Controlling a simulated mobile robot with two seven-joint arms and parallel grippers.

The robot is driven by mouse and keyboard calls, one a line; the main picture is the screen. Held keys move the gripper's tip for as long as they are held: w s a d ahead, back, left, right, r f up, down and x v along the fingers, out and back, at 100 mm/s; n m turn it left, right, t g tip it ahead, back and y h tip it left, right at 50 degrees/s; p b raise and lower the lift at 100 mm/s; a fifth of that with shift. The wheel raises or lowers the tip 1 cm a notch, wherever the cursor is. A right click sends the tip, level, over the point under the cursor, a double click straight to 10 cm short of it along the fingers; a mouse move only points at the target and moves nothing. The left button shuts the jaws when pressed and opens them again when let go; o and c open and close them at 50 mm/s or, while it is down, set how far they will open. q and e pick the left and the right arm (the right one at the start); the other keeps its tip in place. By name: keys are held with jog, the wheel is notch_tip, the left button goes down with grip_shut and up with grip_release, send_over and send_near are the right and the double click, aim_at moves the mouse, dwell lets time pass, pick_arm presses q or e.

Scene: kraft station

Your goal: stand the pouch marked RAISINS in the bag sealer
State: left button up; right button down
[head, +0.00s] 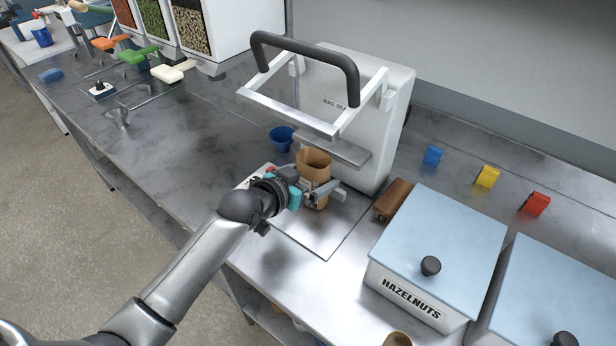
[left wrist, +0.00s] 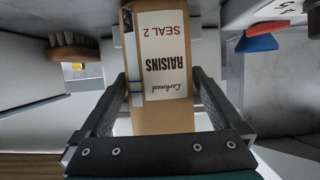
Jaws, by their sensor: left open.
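The brown kraft pouch (head: 314,162) stands upright with its top open, on the pale base plate (head: 325,235) in front of the white bag sealer (head: 378,110). It is close to the sealer's grey bar (head: 333,149); whether it touches the bar I cannot tell. In the left wrist view the pouch (left wrist: 160,112) shows a label reading RAISINS, SEAL 2, upside down. My left gripper (head: 323,191) is around the pouch's lower part, open, with one finger on each side. In the head view the gripper hides part of the pouch. My right gripper is not in view.
The sealer's black handle (head: 305,45) is raised. The HAZELNUTS bin (head: 440,250) is at the right.

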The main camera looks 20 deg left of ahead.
pick_arm(q)
jog(key=p+v, duration=0.1)
jog(key=v, duration=1.1)
jog(key=shift+p, duration=0.4)
jog(key=s+f+g, duration=0.1)
jog(key=s+f, duration=0.1)
jog(key=s+d+f+g+y, duration=0.1)
jog(key=s+f, duration=0.1)
jog(key=s, duration=0.1)
jog(key=s+d+f+g, duration=0.1)
jog(key=s+f, duration=0.1)
jog(key=shift+s+d+g+y, duration=0.2)
jog(key=shift+d+g+y, duration=0.05)
jog(key=shift+g+y, duration=0.15)
jog(key=s+f+n+g+y, duration=0.25)
jog(key=s+g, duration=0.25)
jog(key=s, duration=0.7)
notch_tip(320, 180, down, 27)
jog(key=s+g+b, duration=0.2)
jog(key=b, duration=0.2)
jog(key=s+a+f+b, duration=0.3)
jog(key=s+f, duration=1.2)
jog(key=f, duration=0.1)
jog(key=shift+m+g, duration=0.4)
jog(key=shift+m, duration=0.05)
